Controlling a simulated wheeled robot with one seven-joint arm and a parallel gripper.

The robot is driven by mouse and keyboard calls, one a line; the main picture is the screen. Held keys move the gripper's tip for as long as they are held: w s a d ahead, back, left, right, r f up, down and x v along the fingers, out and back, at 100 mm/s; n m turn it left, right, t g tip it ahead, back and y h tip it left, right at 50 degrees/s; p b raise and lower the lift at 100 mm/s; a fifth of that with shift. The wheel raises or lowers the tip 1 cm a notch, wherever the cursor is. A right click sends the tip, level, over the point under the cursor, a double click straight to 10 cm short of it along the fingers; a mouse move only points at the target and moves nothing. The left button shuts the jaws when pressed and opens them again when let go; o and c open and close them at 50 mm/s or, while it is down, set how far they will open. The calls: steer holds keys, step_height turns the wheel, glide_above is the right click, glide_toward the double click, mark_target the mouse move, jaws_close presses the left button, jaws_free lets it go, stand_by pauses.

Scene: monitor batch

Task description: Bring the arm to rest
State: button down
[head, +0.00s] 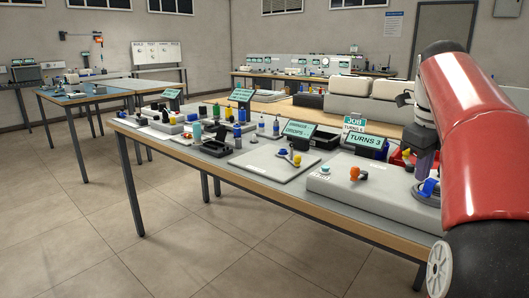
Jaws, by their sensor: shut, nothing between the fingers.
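My arm fills the right side of the head view, with a large red link in front. My gripper (426,174) points down beyond that link, small and partly hidden by it. Its fingers are shut with nothing held. It is just above a blue handle (429,187) on a round grey base at the right end of the bench. I cannot tell whether the fingertips touch the handle.
The long bench (237,175) carries a grey panel (325,185) with an orange knob (355,173), a "TURNS 3" sign (366,141), and a flat board (262,165) with blue and yellow parts. Bottles and trays stand farther left. The floor (190,235) in front is clear.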

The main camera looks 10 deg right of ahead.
steer(key=s+a+f+n+t, duration=0.1)
steer(key=a+f+n, duration=0.2)
steer(key=a+n, duration=0.45)
steer(key=s+a+f+n, duration=0.2)
steer(key=a+f+n, duration=0.1)
steer(key=a+n, duration=0.45)
steer(key=s+a+f+n+t+y, duration=0.1)
steer(key=s+a+f+n, duration=0.4)
steer(key=f+n, duration=0.2)
steer(key=s+a+f+n+t+y, duration=0.1)
steer(key=s+a+f+n, duration=0.4)
steer(key=n, duration=0.5)
step_height(320, 180, down, 3)
steer(key=shift+s+a+r+n+t, duration=0.1)
steer(key=shift+s+a+n+t, duration=0.3)
steer(key=shift+s, duration=0.35)
